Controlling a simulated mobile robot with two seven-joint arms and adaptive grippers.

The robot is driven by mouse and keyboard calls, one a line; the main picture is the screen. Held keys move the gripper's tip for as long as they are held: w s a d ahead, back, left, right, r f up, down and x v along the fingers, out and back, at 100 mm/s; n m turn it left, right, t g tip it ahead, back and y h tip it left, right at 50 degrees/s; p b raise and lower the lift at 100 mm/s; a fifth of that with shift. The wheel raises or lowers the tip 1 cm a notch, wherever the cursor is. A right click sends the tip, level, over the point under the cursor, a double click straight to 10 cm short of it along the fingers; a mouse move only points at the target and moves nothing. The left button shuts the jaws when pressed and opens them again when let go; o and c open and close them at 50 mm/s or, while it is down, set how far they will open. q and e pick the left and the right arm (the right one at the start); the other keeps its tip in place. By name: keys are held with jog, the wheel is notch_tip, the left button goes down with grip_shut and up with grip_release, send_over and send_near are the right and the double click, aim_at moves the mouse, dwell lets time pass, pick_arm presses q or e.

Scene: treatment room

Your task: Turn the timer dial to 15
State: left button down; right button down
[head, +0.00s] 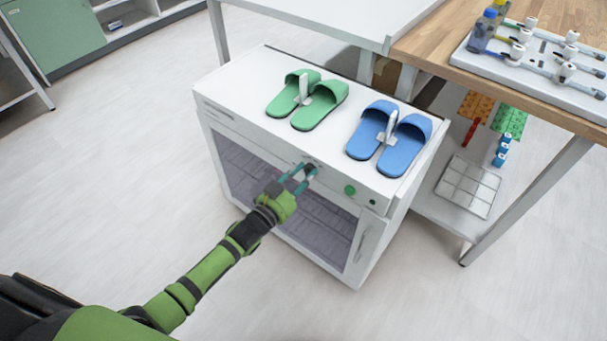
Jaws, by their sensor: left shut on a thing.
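A white cabinet appliance (378,182) with a glass front door (320,212) stands on the floor at the centre. Its dark timer dial (310,169) is on the upper front panel. My left gripper (303,174) reaches in from the lower left and is shut on the dial, its teal fingers on either side of it. The dial's markings are too small to read, so its setting cannot be told. A green round button (350,190) and a small dark knob (372,202) sit to the right on the same panel. My right gripper is not in view.
Green slippers (307,100) and blue slippers (389,138) lie on top of the appliance. The floor at left and front is clear.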

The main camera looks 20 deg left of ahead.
pick_arm(q)
jog(key=shift+a+f+m, duration=0.1)
jog(key=shift+a+m, duration=0.05)
jog(key=shift+m, duration=3.45)
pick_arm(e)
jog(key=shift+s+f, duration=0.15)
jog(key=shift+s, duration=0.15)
pick_arm(q)
jog(key=c, duration=0.9)
grip_release()
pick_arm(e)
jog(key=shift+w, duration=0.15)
pick_arm(q)
jog(key=v, duration=1.2)
